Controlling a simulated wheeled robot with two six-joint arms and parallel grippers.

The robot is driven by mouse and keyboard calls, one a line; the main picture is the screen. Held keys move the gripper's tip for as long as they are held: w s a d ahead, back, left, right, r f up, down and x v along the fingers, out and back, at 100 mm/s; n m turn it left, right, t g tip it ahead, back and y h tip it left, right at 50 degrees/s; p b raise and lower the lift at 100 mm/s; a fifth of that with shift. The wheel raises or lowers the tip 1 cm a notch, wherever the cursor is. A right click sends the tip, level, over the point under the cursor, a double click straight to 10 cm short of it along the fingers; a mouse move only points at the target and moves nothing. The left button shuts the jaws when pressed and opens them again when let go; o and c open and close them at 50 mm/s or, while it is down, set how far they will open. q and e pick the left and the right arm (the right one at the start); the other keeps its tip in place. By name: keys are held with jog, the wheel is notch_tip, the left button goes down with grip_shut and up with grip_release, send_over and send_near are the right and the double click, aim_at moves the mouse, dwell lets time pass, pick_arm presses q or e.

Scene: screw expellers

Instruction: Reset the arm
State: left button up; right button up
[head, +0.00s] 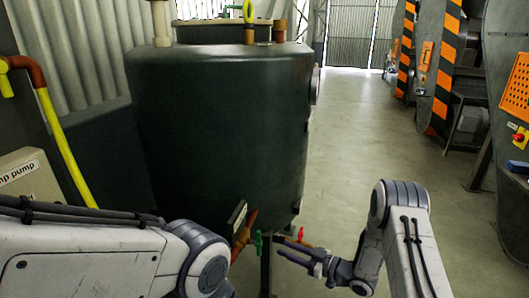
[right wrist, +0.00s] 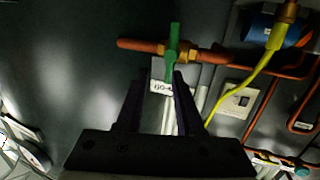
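My right arm (head: 408,235) comes in from the lower right of the head view. Its gripper (head: 284,249) is in front of the lower part of the dark tank (head: 220,120), close to small valves there. In the right wrist view the gripper's two dark fingers (right wrist: 158,100) stand apart with nothing held between them. A green valve handle (right wrist: 173,45) on a copper pipe shows beyond the fingertips; I cannot tell the exact gap. The green handle (head: 258,243) also shows in the head view. My left arm (head: 90,255) fills the lower left; its gripper is out of view.
A red valve handle (head: 300,234) is beside my right gripper. A yellow pipe (head: 65,145) and a pump box (head: 28,178) stand at the left. Machines with orange-striped guards (head: 443,75) line the right. The floor aisle (head: 355,130) between is clear.

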jog(key=w+d+r+m+h, duration=0.2)
jog(key=d+r+m+h, duration=0.2)
jog(key=d+r+h, duration=0.45)
jog(key=s+d+r+m+g+h, duration=0.2)
jog(key=s+m+g+h, duration=0.25)
jog(key=s, duration=0.95)
jog(key=s+a+r+n+g, duration=0.2)
jog(key=s+a+r+g, duration=0.1)
jog(key=s+a, duration=0.65)
jog(key=s+a+r+n+g, duration=0.25)
jog(key=s+a, duration=0.35)
jog(key=s, duration=0.7)
notch_tip(320, 180, up, 23)
jog(key=p, duration=2.2)
jog(key=shift+s+d, duration=0.15)
jog(key=shift+s, duration=0.15)
